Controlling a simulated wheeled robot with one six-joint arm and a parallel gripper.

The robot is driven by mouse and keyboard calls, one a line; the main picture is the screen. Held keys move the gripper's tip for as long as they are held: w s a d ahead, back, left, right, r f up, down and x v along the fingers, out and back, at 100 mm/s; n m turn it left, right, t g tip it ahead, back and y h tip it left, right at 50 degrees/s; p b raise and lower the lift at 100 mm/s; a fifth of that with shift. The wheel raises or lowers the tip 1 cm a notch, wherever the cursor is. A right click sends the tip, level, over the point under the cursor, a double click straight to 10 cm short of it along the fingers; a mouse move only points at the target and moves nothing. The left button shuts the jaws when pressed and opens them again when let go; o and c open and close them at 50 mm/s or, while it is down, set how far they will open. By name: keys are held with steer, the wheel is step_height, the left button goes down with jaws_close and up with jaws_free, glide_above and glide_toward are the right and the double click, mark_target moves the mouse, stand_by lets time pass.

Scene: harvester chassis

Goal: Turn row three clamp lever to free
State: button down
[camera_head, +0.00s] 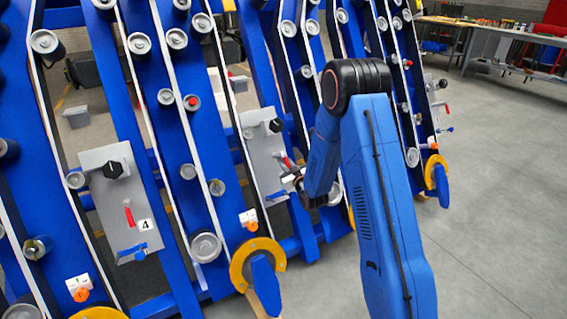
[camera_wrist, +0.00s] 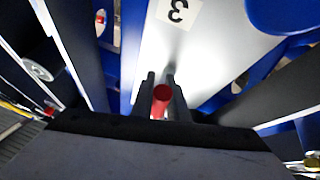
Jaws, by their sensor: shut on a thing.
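The row three panel is a grey plate (camera_head: 262,150) on the blue chassis, left of my arm in the head view. In the wrist view the plate (camera_wrist: 205,60) carries a label with the number 3 (camera_wrist: 178,11). The red clamp lever (camera_wrist: 161,97) shows end-on between the two dark fingers of my gripper (camera_wrist: 163,92), which is shut on it. In the head view a bit of the red lever (camera_head: 287,161) shows just above my gripper (camera_head: 290,180). The lever's pivot and its exact angle are hidden.
A panel labelled 4 (camera_head: 145,225) with its own red lever (camera_head: 129,216) is at the left. Blue rails, rollers and belts surround the panels. Yellow curved guards (camera_head: 238,270) stick out low in front. The grey floor (camera_head: 500,220) at the right is clear.

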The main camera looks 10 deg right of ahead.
steer(key=n+y, duration=0.2)
steer(key=n, duration=0.1)
steer(key=shift+w+d+r+n+g, duration=0.1)
steer(key=shift+w+d+n+g, duration=0.05)
steer(key=shift+d+n+g, duration=0.2)
steer(key=shift+w+d+r+n+g+y, duration=0.25)
steer(key=shift+n+g+y, duration=0.7)
steer(key=shift+n, duration=1.45)
steer(key=shift+w+d+r+n+g+y, duration=0.1)
steer(key=shift+w+r+n+g+y, duration=0.6)
steer(key=shift+n, duration=1.75)
steer(key=shift+s+d+r+n+g+y, duration=0.15)
steer(key=shift+n+g+y, duration=1.05)
steer(key=shift+n, duration=1.2)
steer(key=shift+h, duration=0.25)
steer(key=c, duration=1.7)
jaws_free()
steer(key=shift+g, duration=0.3)
steer(key=shift+r, duration=0.1)
steer(key=v, duration=1.7)
steer(key=shift+s+d, duration=0.1)
steer(key=shift+s, duration=0.05)
